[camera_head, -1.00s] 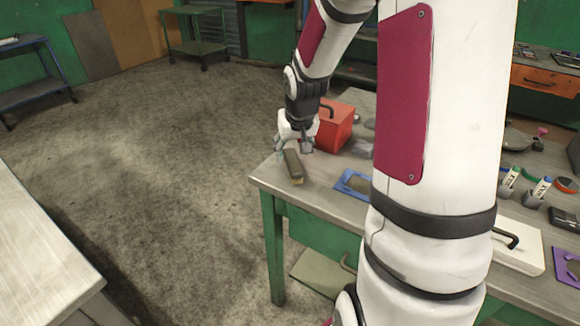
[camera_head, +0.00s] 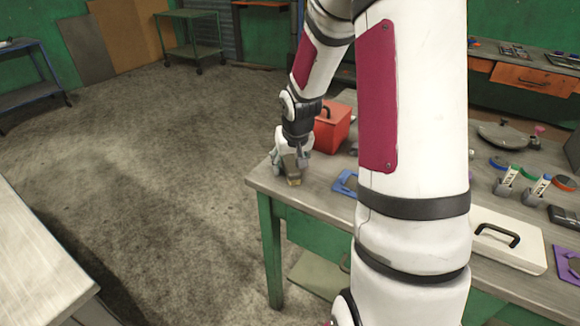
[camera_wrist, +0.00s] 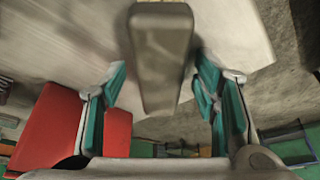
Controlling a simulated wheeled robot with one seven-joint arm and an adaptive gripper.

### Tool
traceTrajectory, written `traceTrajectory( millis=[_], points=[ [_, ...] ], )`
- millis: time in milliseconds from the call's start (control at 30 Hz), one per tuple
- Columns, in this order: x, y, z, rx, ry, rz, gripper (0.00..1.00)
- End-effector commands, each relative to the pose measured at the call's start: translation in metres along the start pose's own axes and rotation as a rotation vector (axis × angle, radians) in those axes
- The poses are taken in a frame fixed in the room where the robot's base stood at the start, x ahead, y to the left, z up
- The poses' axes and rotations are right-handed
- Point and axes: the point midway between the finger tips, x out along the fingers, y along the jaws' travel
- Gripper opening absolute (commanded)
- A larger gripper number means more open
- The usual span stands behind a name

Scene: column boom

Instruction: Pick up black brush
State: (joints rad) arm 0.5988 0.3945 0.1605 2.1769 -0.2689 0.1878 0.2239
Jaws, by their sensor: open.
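The black brush (camera_head: 291,167) lies near the left corner of the metal-topped table (camera_head: 272,184), with a tan edge showing low on it. In the wrist view the brush (camera_wrist: 160,55) is a dark, long block running from the top edge down to between the fingers. My gripper (camera_head: 290,158) is right over the brush in the head view. In the wrist view my gripper (camera_wrist: 160,95) has its teal finger pads apart, one on each side of the brush, with gaps showing. The brush's underside is hidden.
A red box (camera_head: 332,127) stands just behind my gripper and shows close to the left finger in the wrist view (camera_wrist: 65,130). A blue frame-shaped item (camera_head: 345,183) lies to the right. A white case (camera_head: 507,240) is farther right. Open floor lies left of the table.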

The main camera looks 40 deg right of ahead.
Motion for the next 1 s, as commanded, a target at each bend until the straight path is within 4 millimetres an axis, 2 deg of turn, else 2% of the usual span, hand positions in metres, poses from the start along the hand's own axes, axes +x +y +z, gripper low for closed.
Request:
traceTrajectory(
  millis=[300, 533, 567, 1000],
  points=[
    [0.0040, -0.0004, 0.0019, -0.001, -0.001, 0.000, 0.55],
    [0.0038, 0.0005, 0.0022, 0.000, -0.002, 0.001, 0.03],
    [0.0039, 0.0006, 0.0023, 0.000, -0.002, 0.001, 0.01],
    [-0.0014, 0.0022, 0.0012, 0.003, -0.005, 0.002, 0.00]
  ],
)
